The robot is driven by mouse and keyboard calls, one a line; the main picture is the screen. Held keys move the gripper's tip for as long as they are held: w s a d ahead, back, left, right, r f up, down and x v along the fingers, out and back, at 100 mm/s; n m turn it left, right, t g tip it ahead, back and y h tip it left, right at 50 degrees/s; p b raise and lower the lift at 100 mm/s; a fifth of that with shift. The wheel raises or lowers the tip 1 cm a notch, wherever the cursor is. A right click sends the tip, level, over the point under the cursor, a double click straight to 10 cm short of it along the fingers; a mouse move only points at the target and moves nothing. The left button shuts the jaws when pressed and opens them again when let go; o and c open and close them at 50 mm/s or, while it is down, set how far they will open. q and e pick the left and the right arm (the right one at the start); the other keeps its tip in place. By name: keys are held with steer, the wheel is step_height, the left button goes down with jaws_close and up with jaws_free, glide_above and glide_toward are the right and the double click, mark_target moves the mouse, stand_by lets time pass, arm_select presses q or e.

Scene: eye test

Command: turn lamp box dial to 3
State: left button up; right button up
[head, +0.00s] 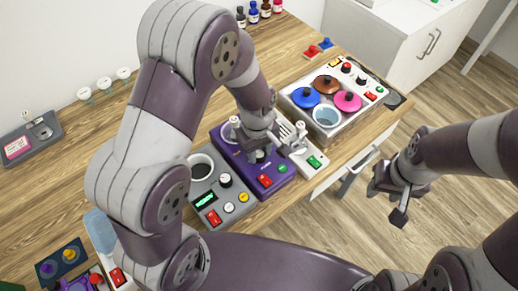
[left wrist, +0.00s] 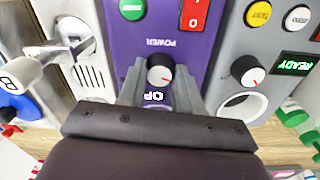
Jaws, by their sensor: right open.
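A purple box (head: 236,160) stands on the bench under my left gripper (head: 260,150). In the left wrist view its purple panel (left wrist: 120,50) reads POWER upside down, with a round dial (left wrist: 160,72) that has a white face and a red mark. The fingers of my left gripper (left wrist: 160,88) lie close on both sides of this dial and look shut on it. I cannot read a dial number or a lamp label. My right gripper (head: 390,190) is open and empty, off the bench at the right.
A grey box (head: 226,200) with a READY display and its own dial stands left of the purple box. A pale box with a lever (head: 306,158) stands right of it. A tray with coloured lids (head: 326,100) is further right. Small bottles (head: 253,12) stand behind.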

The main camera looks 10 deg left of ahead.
arm_select(q)
steer(key=shift+m, duration=0.4)
steer(key=shift+r+m+p, duration=0.1)
steer(key=shift+m+p, duration=0.35)
steer(key=shift+m, duration=0.55)
steer(key=m, duration=0.4)
steer(key=shift+w+m+p, duration=0.1)
steer(key=shift+m+p, duration=0.2)
steer(key=shift+p, duration=0.05)
steer(key=m, duration=0.8)
steer(key=shift+w, duration=0.1)
steer(key=m+p, duration=0.1)
steer(key=m, duration=0.5)
steer(key=shift+g, duration=0.3)
steer(key=m, duration=0.6)
steer(key=shift+p, duration=0.3)
